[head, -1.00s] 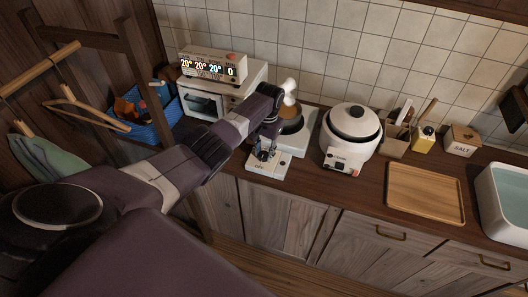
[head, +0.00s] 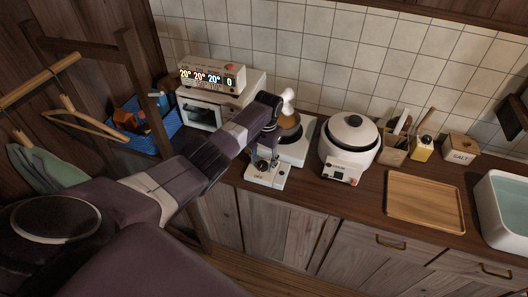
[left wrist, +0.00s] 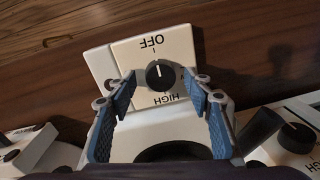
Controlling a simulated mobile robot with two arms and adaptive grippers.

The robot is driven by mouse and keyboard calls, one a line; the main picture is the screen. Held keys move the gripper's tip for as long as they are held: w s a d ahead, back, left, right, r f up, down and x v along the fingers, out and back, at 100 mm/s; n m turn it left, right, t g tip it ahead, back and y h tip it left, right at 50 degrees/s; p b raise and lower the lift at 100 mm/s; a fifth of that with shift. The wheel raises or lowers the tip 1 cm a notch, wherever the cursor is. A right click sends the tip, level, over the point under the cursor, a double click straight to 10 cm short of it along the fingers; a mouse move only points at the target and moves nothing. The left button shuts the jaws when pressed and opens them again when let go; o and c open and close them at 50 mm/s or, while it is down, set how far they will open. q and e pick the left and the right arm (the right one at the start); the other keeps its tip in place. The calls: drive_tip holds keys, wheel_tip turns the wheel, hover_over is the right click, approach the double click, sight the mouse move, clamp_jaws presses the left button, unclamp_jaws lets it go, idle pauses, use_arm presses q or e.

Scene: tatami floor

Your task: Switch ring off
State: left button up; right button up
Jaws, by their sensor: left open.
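The ring is a white cooker (head: 298,150) on the counter with a dark pan on it. Its front panel, marked OFF and HIGH, shows in the left wrist view (left wrist: 182,46). A round black knob (left wrist: 160,75) sits between these marks. Its pale line appears to be on the OFF side, but is small. My left gripper (head: 264,163) is over the panel. In the left wrist view its blue-padded fingers (left wrist: 163,80) are open, one on each side of the knob, apart from it. The arm hides part of the cooker in the head view. My right gripper is not in view.
A white rice cooker (head: 350,142) stands right of the ring, and a small oven (head: 203,113) with a display unit (head: 212,76) on top stands left. A wooden tray (head: 425,200) and a basin (head: 503,205) are further right. A blue basket (head: 163,128) is at left.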

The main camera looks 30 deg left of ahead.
sight(265, 165)
use_arm(q)
wheel_tip(265, 165, up, 12)
drive_tip(key=shift+d+f, duration=0.2)
drive_tip(key=shift+d, duration=0.15)
idle(0.5)
